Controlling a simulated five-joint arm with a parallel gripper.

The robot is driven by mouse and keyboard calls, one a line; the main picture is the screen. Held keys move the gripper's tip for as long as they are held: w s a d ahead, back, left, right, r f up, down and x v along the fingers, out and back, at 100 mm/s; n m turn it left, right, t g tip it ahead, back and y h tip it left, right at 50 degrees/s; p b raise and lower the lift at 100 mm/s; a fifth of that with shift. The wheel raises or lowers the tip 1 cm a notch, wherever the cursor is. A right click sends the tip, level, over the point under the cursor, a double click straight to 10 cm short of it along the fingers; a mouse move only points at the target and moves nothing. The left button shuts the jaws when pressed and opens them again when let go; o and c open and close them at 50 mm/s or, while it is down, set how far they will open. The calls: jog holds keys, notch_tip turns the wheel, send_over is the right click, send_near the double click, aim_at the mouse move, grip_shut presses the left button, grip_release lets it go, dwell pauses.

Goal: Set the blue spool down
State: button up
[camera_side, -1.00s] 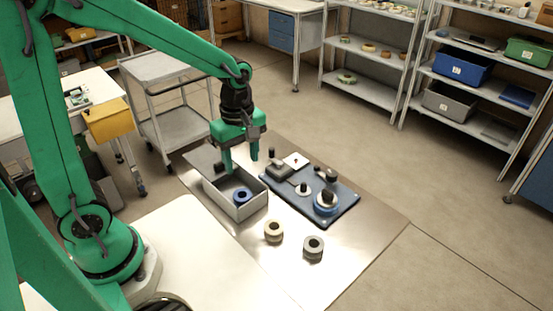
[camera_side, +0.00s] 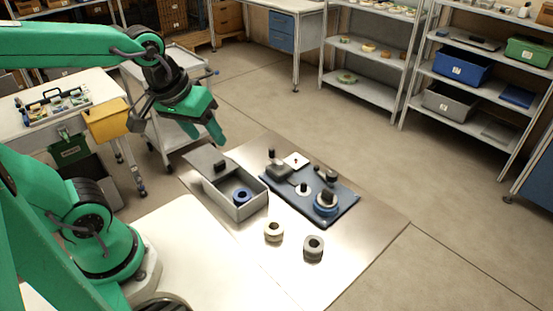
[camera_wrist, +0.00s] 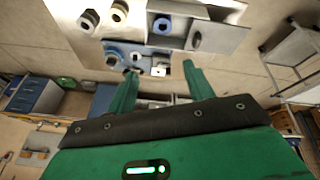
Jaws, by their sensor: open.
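A small blue spool (camera_side: 242,195) with a dark centre lies inside the open grey box (camera_side: 221,200) on the metal work surface. In the wrist view the spool (camera_wrist: 162,25) shows in the box near the top. My gripper (camera_side: 205,132) is up and to the left of the box, clear of it, with its green fingers apart and nothing between them. In the wrist view my gripper (camera_wrist: 160,72) also shows spread, empty fingers. A larger blue-and-white reel (camera_side: 325,208) sits on the dark blue tray (camera_side: 343,215) right of the box.
Two pale spools, one (camera_side: 273,231) and another (camera_side: 313,247), stand in front of the box and tray. A grey plate (camera_side: 200,157) adjoins the box at the back left. A trolley (camera_side: 185,65) stands behind my gripper. The metal surface at the front right is clear.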

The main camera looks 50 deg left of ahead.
jog(key=s+m, duration=0.1)
jog(key=s+r+m+t, duration=0.1)
jog(key=m, duration=0.2)
jog(key=shift+s+a+r, duration=0.1)
jog(key=shift+s+r, duration=0.15)
jog(key=shift+s, duration=0.15)
dwell(0.4)
